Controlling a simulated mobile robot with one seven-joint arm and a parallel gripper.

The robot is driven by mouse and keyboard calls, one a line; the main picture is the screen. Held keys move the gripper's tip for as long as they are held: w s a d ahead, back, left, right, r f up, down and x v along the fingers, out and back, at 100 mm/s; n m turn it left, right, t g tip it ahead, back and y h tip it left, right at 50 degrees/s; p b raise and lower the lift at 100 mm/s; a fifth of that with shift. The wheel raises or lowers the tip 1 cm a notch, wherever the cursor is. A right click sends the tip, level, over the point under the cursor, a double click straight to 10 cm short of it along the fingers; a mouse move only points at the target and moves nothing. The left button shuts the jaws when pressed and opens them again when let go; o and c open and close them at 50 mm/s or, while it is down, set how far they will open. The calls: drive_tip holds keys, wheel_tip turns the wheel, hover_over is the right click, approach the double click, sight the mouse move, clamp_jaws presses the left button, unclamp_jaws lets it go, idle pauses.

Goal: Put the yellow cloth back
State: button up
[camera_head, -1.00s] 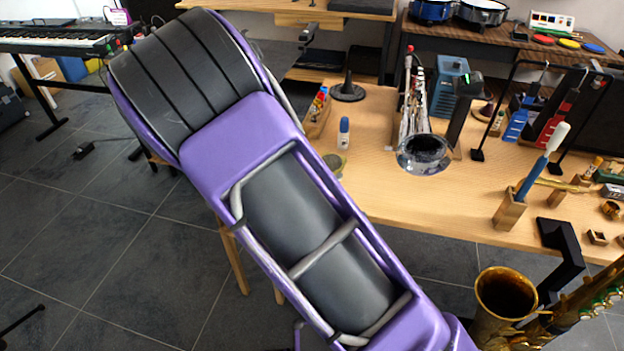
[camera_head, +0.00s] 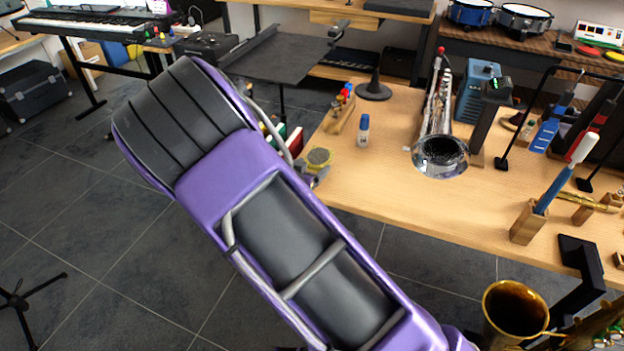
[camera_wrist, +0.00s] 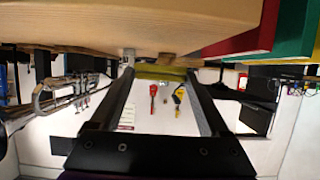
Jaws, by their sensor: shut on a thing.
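My gripper (camera_wrist: 162,80) is shut on a yellow-olive thing, which I take to be the yellow cloth (camera_wrist: 162,73). In the wrist view it is a narrow band between the fingertips, close to a pale wooden surface. In the head view the cloth (camera_head: 319,157) looks like a small rounded yellowish piece by the left edge of the wooden table (camera_head: 400,205). Grey parts of my gripper (camera_head: 317,178) show just below it. My purple arm hides part of the area. I cannot tell whether the cloth touches the table.
A small white-and-blue bottle (camera_head: 362,131) and a wooden block with coloured tops (camera_head: 341,110) stand nearby. A silver horn's bell (camera_head: 440,157) is farther right. Red and green upright things (camera_head: 290,140) are left of the table edge. A brass bell (camera_head: 515,308) stands in front.

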drive_tip(key=shift+f+b, duration=0.4)
drive_tip(key=shift+f, duration=1.4)
drive_tip(key=shift+f, duration=0.1)
drive_tip(key=shift+f, duration=0.15)
drive_tip(key=o, duration=1.3)
drive_tip(key=shift+r, duration=0.35)
drive_tip(key=p+v, duration=0.2)
drive_tip(key=v, duration=1)
